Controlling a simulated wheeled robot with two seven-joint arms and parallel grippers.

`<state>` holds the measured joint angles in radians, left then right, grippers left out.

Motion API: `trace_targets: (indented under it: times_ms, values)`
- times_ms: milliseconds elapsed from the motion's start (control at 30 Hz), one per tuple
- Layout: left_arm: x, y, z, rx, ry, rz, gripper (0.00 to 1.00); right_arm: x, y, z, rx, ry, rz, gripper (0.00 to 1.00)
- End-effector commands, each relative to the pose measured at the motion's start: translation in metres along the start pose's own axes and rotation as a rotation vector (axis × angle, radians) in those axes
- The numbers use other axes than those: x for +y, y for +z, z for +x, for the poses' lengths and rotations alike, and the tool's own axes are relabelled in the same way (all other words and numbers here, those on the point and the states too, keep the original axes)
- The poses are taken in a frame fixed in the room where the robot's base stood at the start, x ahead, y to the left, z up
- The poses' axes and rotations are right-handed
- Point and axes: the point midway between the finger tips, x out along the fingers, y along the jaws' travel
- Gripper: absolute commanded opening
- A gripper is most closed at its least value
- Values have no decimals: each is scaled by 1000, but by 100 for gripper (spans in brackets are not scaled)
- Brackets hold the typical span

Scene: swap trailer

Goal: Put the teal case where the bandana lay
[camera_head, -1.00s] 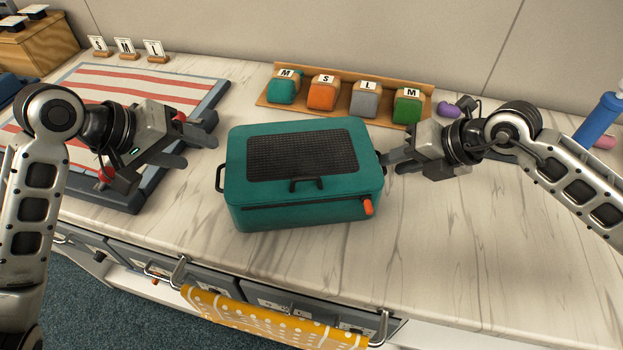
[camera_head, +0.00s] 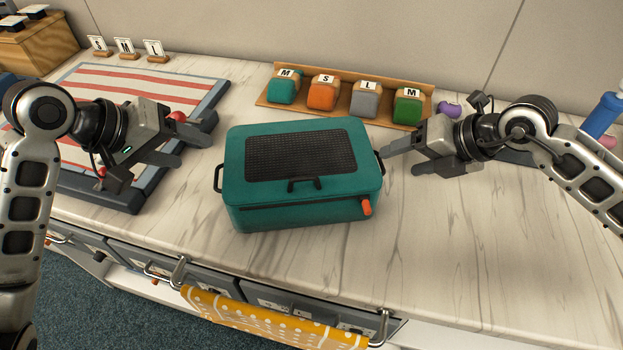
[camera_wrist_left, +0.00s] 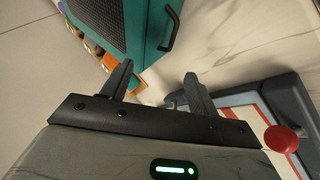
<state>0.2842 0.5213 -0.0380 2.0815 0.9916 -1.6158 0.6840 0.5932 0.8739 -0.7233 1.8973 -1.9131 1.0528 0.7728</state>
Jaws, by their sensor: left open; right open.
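The teal case (camera_head: 262,209) sits flat on the marble counter, with a dark mesh panel on its lid, a front handle, black side handles and an orange tag. Its corner and side handle show in the left wrist view (camera_wrist_left: 155,30). My left gripper (camera_head: 197,144) is open and empty, left of the case and apart from it, above the edge of the striped tray. My right gripper (camera_head: 398,160) is open, just right of the case's right handle; I cannot tell whether it touches. The yellow bandana (camera_head: 265,322) with white dots hangs over the rail at the counter's front.
A blue-rimmed tray (camera_head: 133,197) with a red-striped surface and red knobs lies at left. A wooden rack (camera_head: 336,109) of lettered, coloured pouches stands behind the case. Blue and purple items lie at far right. The counter at front right is clear.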

Motion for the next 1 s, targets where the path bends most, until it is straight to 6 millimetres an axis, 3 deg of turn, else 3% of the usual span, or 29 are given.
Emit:
trace_targets:
  times_ms: [300, 500, 1000]
  values:
    - [0, 0, 0, 0, 0, 0, 60, 0, -1, -68, 0, -1, -2, 65]
    - [0, 0, 0, 0, 0, 0, 60, 1, -2, -95, 3, 3, -1, 65]
    - [0, 0, 0, 0, 0, 0, 60, 2, -2, -102, 4, 5, -1, 65]
